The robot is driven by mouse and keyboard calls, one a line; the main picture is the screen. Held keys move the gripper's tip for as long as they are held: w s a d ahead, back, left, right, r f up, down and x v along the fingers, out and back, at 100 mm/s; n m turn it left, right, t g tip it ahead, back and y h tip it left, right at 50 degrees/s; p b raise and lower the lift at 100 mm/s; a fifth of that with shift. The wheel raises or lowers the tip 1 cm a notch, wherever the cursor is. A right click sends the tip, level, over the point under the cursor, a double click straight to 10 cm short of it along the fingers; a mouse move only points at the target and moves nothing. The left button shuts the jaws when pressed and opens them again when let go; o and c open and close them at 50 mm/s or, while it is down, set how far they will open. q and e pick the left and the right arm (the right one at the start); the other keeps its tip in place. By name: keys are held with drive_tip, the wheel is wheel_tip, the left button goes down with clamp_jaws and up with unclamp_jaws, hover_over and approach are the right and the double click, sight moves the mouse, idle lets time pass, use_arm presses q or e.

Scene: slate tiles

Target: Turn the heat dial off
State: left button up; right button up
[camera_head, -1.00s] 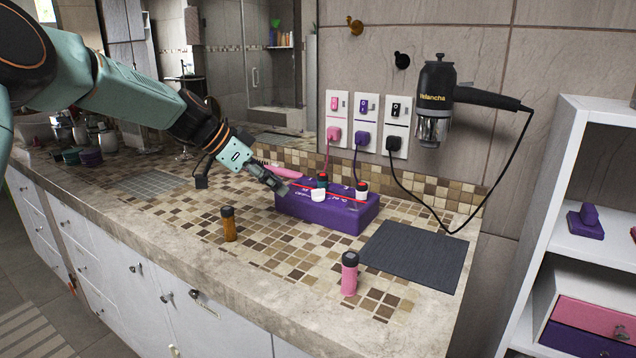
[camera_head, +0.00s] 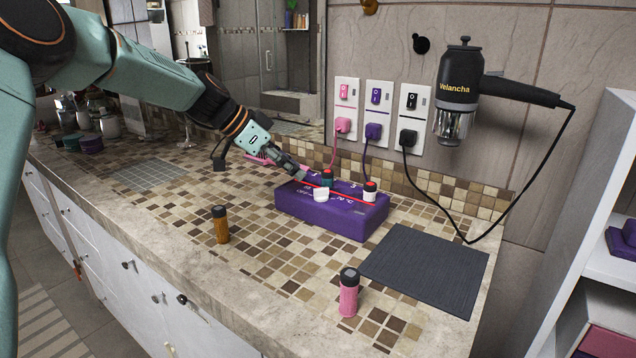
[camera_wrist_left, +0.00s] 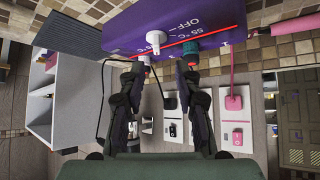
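The purple box (camera_head: 335,211) stands on the tiled counter. A white knob (camera_head: 321,195) is on its front part; in the wrist view this white knob (camera_wrist_left: 155,38) projects from the face marked OFF and 55 °C. My left gripper (camera_head: 302,174) is just left of the white knob, at the box's left end. In the wrist view its two fingers (camera_wrist_left: 161,70) are apart with nothing between them, and the knob lies beyond the tips. My right gripper is out of view.
A brown bottle (camera_head: 221,225) and a pink bottle (camera_head: 349,292) stand in front. A dark mat (camera_head: 426,268) lies to the right. A hair dryer (camera_head: 458,95) hangs on the wall, its cord drooping. Plugs with cords (camera_head: 373,132) are behind the box.

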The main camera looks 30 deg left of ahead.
sight(321, 188)
use_arm(q)
drive_tip(key=b+x, duration=0.1)
drive_tip(key=x, duration=0.5)
drive_tip(key=shift+d+f, duration=0.25)
drive_tip(key=shift+d, duration=0.1)
drive_tip(key=shift+w+f, duration=0.2)
drive_tip(key=shift+w+d+b, duration=0.1)
drive_tip(key=shift+d+b, duration=0.2)
drive_tip(key=shift+d, duration=0.2)
drive_tip(key=shift+w+a+f, duration=0.1)
drive_tip(key=shift+a, duration=0.15)
drive_tip(key=shift+c, duration=1.2)
drive_tip(key=shift+d, duration=0.1)
clamp_jaws()
